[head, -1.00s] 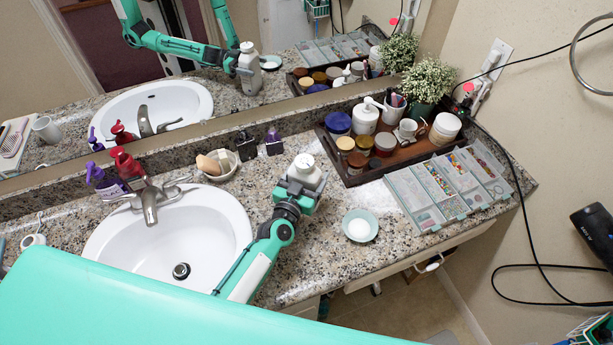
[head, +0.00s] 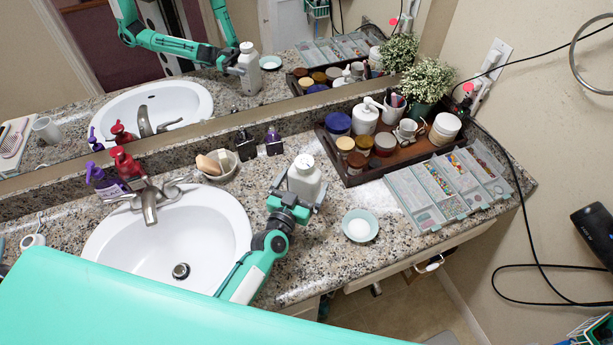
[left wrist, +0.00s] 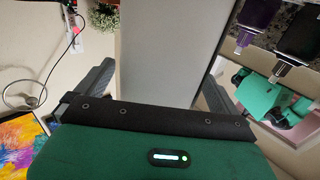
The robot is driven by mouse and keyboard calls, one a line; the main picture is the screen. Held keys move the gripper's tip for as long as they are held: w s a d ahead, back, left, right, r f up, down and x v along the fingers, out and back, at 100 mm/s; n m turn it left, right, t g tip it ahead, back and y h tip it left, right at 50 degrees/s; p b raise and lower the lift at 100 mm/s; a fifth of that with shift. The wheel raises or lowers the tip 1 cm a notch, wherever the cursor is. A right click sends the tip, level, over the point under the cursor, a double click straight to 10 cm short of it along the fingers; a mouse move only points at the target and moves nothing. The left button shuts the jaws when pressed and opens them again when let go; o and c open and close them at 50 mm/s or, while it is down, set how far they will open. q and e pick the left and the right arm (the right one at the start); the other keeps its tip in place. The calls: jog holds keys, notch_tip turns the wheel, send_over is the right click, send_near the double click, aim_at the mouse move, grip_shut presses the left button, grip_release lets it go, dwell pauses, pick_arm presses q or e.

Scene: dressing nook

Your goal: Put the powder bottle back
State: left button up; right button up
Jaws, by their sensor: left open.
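The white powder bottle (head: 306,180) appears to stand upright on the granite counter, between the sink and the brown tray. My left gripper (head: 299,197) is open, with its fingers on either side of the bottle's body; its lower part is hidden behind the gripper. In the left wrist view the bottle (left wrist: 168,50) is a large pale block between the two dark fingers. Whether the fingers touch it, I cannot tell. My right gripper is not in view.
The brown tray (head: 352,181) holds jars, a pump bottle and a cup. A teal dish (head: 372,229), a clear organiser (head: 421,207), a sponge bowl (head: 229,170) and two dark small bottles (head: 273,145) stand around. The sink (head: 205,232) is left; the mirror is behind.

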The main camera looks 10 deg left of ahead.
pick_arm(q)
jog(key=s+a+b, duration=0.1)
jog(key=s, duration=0.7)
jog(key=shift+s+a, duration=0.35)
jog(key=shift+s, duration=0.05)
